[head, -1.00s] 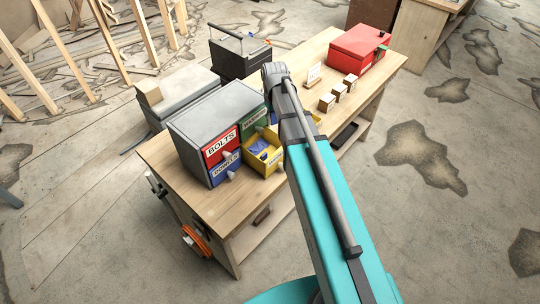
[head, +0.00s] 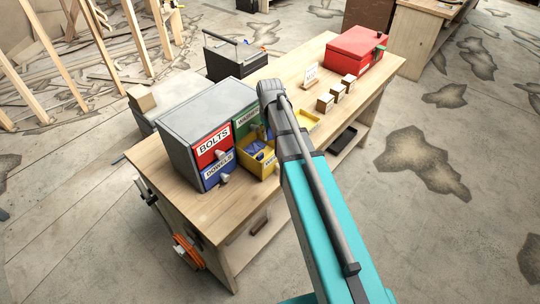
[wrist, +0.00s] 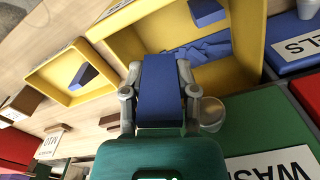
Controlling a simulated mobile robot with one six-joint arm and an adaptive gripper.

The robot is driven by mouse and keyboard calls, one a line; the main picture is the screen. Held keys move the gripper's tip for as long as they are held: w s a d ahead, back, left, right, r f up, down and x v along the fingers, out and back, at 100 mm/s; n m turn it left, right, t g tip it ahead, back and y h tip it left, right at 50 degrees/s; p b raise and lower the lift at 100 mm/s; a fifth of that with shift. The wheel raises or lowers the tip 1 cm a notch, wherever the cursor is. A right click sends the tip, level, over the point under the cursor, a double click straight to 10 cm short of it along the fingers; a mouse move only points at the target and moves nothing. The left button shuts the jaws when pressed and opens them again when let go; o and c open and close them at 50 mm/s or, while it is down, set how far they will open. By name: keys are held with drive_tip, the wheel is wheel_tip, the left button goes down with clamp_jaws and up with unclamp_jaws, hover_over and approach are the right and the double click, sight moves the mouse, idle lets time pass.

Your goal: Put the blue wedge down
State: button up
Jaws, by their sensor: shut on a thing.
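In the wrist view my gripper (wrist: 159,80) is shut on a blue wedge (wrist: 160,94), with a grey finger on either side. It is in the air beside the open yellow drawer (wrist: 241,75), which holds several blue wedges (wrist: 200,50). A shallow yellow tray (wrist: 47,75) lies on the bench to the left in that view, with a blue wedge (wrist: 84,75) in it. In the head view the yellow tray (head: 312,123) shows partly behind my arm, and the yellow drawer (head: 259,171) is left of it. My gripper is hidden there by my arm.
The drawer cabinet (head: 210,107) has a red bolts drawer, a blue dowels drawer and a green washers drawer (wrist: 270,125) close to my gripper. Small wooden blocks (head: 325,102), a sign and a red toolbox (head: 353,52) stand farther along the bench (head: 185,199).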

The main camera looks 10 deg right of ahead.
sight(270, 139)
drive_tip(key=shift+f+b, duration=1.8)
drive_tip(key=shift+f, duration=0.4)
drive_tip(key=shift+f+b, duration=2.2)
drive_tip(key=shift+b, duration=0.05)
drive_tip(key=shift+f+b, duration=0.6)
drive_tip(key=shift+f, duration=0.05)
drive_tip(key=o, duration=0.9)
drive_tip(key=shift+r, duration=0.2)
wheel_tip(270, 139, up, 13)
drive_tip(key=p, duration=1.3)
